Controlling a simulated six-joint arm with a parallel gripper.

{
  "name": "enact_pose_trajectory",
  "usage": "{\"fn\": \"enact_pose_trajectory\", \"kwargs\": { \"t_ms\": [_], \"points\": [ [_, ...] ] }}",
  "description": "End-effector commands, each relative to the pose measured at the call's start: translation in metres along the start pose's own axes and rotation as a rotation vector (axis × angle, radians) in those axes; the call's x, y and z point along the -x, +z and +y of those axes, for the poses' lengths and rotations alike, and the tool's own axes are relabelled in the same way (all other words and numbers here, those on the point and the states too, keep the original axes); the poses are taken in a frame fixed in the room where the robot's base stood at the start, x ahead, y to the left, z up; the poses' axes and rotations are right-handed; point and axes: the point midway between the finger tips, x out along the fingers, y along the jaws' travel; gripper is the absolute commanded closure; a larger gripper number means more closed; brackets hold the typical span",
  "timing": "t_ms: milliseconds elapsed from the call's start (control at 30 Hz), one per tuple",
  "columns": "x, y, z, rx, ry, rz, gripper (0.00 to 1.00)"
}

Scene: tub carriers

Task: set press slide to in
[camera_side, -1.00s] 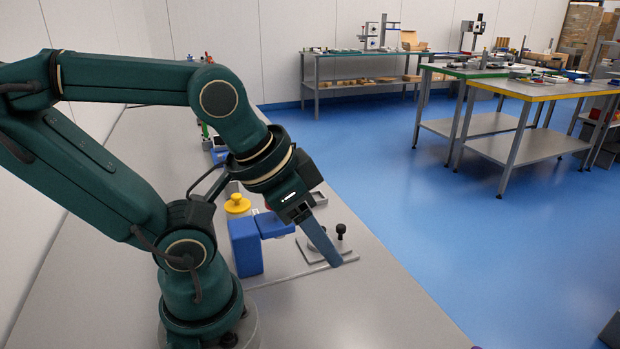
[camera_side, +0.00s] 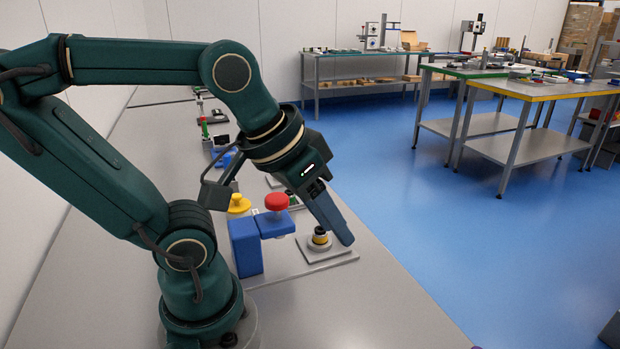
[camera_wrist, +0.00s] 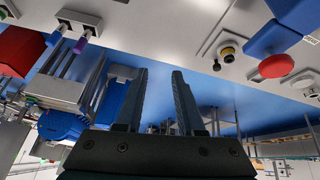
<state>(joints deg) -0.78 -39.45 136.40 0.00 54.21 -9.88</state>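The press is a blue stand (camera_side: 246,250) with a blue head (camera_side: 275,224) and a red knob (camera_side: 277,202) on top. The press slide, a grey plate (camera_side: 326,254), carries a round nest with a black-and-yellow part (camera_side: 319,238) and sits to the right of the head, not under it. In the wrist view the slide's black knob (camera_wrist: 252,75) shows beside the nest; the fingers hide it in the side view. My gripper (camera_side: 345,238) is above the slide's right side. In the wrist view my gripper (camera_wrist: 160,75) has its fingers apart with nothing between them.
A yellow knob (camera_side: 238,204) stands behind the press.

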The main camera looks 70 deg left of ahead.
Motion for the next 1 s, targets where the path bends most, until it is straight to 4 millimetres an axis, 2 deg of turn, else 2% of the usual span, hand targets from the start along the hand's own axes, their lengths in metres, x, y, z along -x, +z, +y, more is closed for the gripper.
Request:
{"fn": "enact_pose_trajectory", "kwargs": {
  "t_ms": [133, 267, 500, 633, 800, 1000],
  "points": [
    [-0.003, -0.031, -0.008, 0.177, -0.042, -0.044, 0.63],
    [-0.015, -0.058, -0.022, 0.345, -0.091, -0.093, 0.63],
    [-0.056, -0.097, -0.069, 0.655, -0.198, -0.202, 0.63],
    [-0.085, -0.104, -0.101, 0.798, -0.252, -0.267, 0.63],
    [-0.117, -0.098, -0.136, 0.911, -0.3, -0.348, 0.63],
    [-0.136, -0.082, -0.153, 0.967, -0.324, -0.413, 0.63]
  ]
}}
